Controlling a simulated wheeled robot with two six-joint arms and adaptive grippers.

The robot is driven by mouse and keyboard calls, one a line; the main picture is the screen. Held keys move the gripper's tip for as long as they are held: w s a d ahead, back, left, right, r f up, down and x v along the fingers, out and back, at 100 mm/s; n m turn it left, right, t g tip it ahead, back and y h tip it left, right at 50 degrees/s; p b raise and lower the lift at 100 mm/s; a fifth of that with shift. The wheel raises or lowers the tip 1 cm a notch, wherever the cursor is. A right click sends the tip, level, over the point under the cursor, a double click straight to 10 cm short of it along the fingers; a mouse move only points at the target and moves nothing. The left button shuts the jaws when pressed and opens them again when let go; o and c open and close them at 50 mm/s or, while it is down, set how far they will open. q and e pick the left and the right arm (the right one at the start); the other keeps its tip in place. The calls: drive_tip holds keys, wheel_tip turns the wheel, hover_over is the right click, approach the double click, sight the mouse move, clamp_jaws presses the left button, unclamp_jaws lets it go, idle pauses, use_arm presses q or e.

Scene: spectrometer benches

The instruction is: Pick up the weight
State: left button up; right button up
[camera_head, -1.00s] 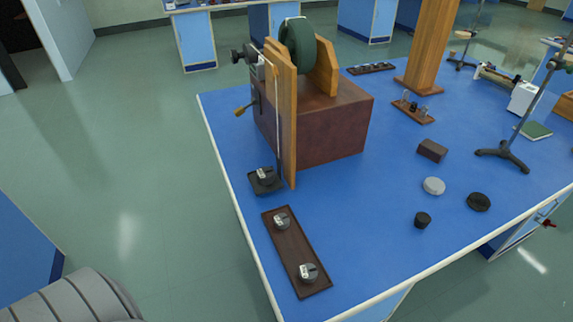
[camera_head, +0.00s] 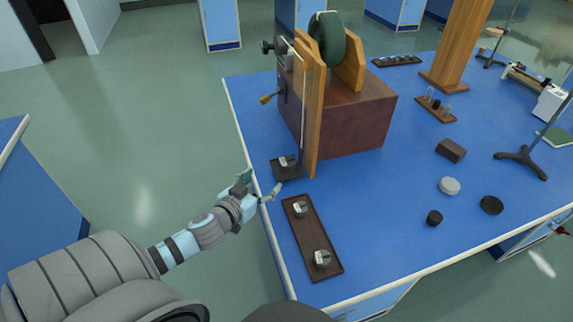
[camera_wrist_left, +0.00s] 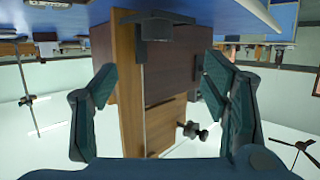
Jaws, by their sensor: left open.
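Several small dark slotted weights with pale tops are in the head view. One weight (camera_head: 287,161) sits on a small dark pan (camera_head: 283,174) at the foot of the wooden wheel apparatus (camera_head: 345,120). Two more, a near weight (camera_head: 321,259) and a far weight (camera_head: 300,209), stand on a brown wooden tray (camera_head: 311,236). My left gripper (camera_head: 260,186) is open and empty at the table's left edge, just left of the pan and the tray's far end. The left wrist view shows its two spread fingers (camera_wrist_left: 157,85) with the apparatus beyond them. My right gripper is out of view.
On the blue table (camera_head: 385,215), a brown block (camera_head: 451,150), a pale disc (camera_head: 450,186), a dark disc (camera_head: 491,205) and a small black cylinder (camera_head: 434,218) lie to the right. A stand (camera_head: 522,160) is farther right.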

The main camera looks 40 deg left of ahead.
sight(285, 164)
use_arm(q)
drive_tip(key=b+x, duration=0.1)
drive_tip(key=x, duration=0.3)
drive_tip(key=b+x, duration=0.1)
drive_tip(key=x, duration=0.4)
drive_tip(key=b+x, duration=0.1)
drive_tip(key=x, duration=0.3)
drive_tip(key=shift+w+d, duration=0.2)
drive_tip(key=shift+d, duration=0.05)
drive_tip(key=shift+s, duration=0.1)
drive_tip(key=c, duration=1.5)
drive_tip(key=shift+r, duration=0.1)
clamp_jaws()
drive_tip(key=shift+r, duration=0.1)
